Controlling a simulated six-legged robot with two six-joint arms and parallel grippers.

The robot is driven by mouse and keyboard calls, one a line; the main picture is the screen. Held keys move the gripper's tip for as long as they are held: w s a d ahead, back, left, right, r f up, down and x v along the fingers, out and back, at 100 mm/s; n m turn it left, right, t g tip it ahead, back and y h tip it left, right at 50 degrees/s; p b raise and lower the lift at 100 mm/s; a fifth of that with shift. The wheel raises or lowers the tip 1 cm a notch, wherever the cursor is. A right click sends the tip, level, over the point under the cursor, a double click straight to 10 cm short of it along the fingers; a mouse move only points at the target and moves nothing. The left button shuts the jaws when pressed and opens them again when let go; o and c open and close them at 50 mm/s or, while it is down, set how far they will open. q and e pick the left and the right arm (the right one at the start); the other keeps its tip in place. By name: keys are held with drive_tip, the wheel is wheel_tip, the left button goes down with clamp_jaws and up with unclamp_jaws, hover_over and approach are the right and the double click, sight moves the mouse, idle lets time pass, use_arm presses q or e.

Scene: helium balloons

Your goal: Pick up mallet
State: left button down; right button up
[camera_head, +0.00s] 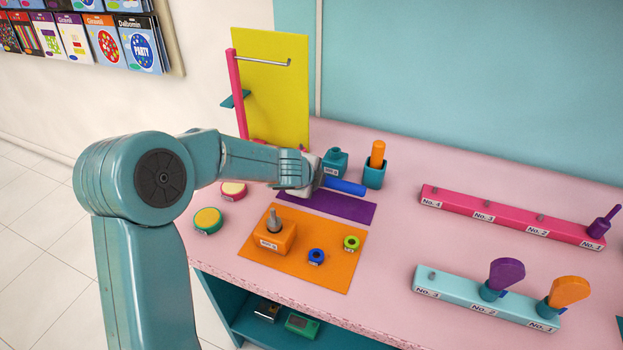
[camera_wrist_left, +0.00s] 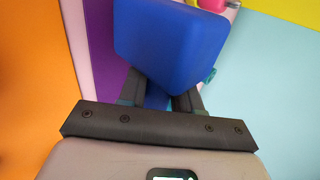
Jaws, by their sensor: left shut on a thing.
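A blue mallet shows in the head view as a blue bar (camera_head: 345,187) beside the gripper, above or at the purple mat (camera_head: 340,207). In the left wrist view the mallet's big blue block (camera_wrist_left: 170,45) fills the top middle, with a narrower blue part between my fingers. My left gripper (camera_head: 310,180) is shut on the mallet; its fingers (camera_wrist_left: 158,100) are partly hidden behind the block. I cannot tell whether the mallet touches the table. My right gripper is not in view.
An orange mat (camera_head: 345,268) with an orange block (camera_head: 274,236) and two rings lies in front. Behind stand a teal holder (camera_head: 374,175) with an orange handle and a teal block (camera_head: 335,163). A yellow panel (camera_head: 270,80) stands behind; pink and light-blue racks stand right.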

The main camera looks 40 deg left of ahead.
use_arm(q)
wheel_tip(320, 180, up, 18)
drive_tip(key=p, duration=1)
drive_tip(key=shift+r, duration=0.1)
wheel_tip(320, 180, up, 4)
drive_tip(key=p, duration=0.4)
